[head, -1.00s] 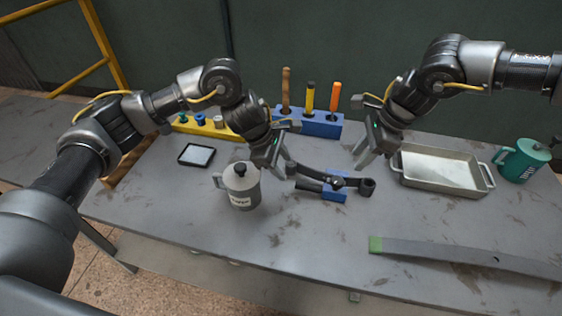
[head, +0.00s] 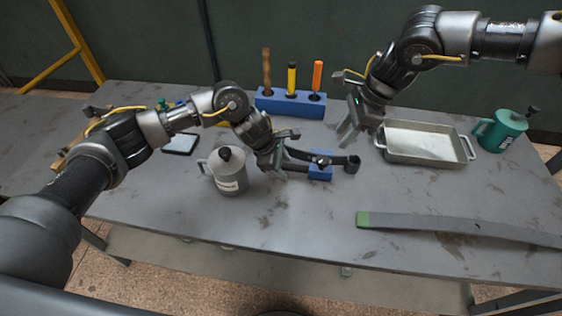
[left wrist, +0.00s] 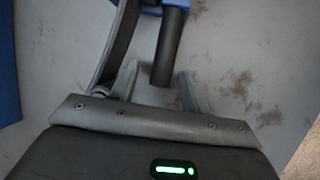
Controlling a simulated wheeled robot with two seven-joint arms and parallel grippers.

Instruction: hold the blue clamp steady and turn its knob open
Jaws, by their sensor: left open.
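The clamp has a blue block (head: 320,173) on the table, with two dark bars reaching left and a round dark end on the right. A small dark knob-like part (head: 322,160) sits above the block. My left gripper (head: 279,168) is open at the left ends of the bars. In the left wrist view, the end of the straight dark bar (left wrist: 168,50) lies between the spread fingers (left wrist: 158,85), and a curved dark bar (left wrist: 118,45) passes by the left finger. Contact cannot be told. My right gripper (head: 347,137) hangs above and behind the clamp, fingers apart and empty.
A blue rack (head: 270,104) with three handled tools is behind. A metal tray (head: 420,150) and teal mug (head: 500,133) are at right. A long grey strip (head: 440,225) lies in front right.

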